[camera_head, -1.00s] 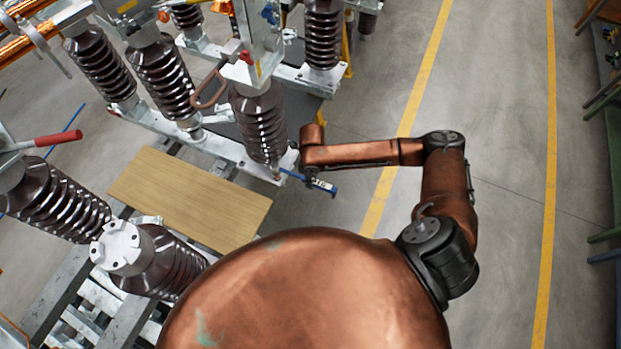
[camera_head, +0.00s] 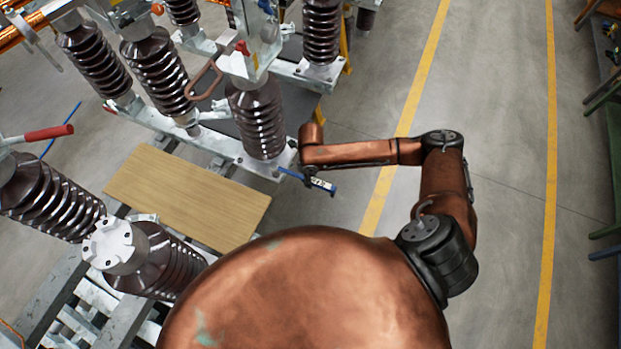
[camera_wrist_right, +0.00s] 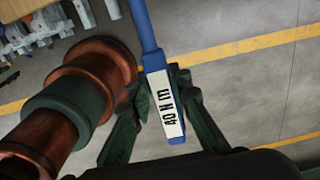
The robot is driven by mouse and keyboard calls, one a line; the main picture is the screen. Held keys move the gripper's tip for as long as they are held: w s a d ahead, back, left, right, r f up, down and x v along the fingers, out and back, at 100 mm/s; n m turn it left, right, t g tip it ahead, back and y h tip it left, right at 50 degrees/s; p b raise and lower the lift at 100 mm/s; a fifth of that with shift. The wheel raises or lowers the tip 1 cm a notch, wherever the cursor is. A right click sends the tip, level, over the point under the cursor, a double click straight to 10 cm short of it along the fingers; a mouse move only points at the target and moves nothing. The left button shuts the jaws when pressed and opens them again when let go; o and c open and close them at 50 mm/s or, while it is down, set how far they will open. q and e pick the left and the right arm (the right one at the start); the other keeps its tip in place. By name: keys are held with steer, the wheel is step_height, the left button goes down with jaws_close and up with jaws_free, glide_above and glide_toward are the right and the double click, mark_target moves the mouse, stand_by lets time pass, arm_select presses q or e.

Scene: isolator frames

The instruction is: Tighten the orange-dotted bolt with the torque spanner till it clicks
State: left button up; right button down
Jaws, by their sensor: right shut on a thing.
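The torque spanner (camera_head: 321,186) is blue with a white label. In the right wrist view the spanner (camera_wrist_right: 168,116) reads "40 N m", and its blue shaft runs up out of the picture. My right gripper (camera_wrist_right: 164,86) is shut on the labelled handle, with dark fingers on both sides. In the head view my right arm mostly hides that gripper. The spanner's shaft points left towards the end of a pale metal base beam (camera_head: 232,150), under a brown insulator. The spanner's working end and the orange-dotted bolt cannot be made out. My left gripper is not in view.
Several ribbed brown insulators (camera_head: 258,118) stand on the metal frame. A wooden board (camera_head: 185,196) lies in front of it. A red-handled lever (camera_head: 48,133) is at the left. Open grey floor with yellow lines (camera_head: 411,110) lies to the right.

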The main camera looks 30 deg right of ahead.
steer(key=shift+p, duration=0.3)
stand_by(0.5)
steer(key=shift+f+b, duration=0.6)
steer(key=shift+f, duration=0.5)
stand_by(0.5)
steer(key=s+a+m+p, duration=0.2)
steer(key=a+m+p, duration=0.8)
steer(key=a, duration=0.5)
steer(key=shift+m, duration=1)
steer(key=shift+a, duration=0.1)
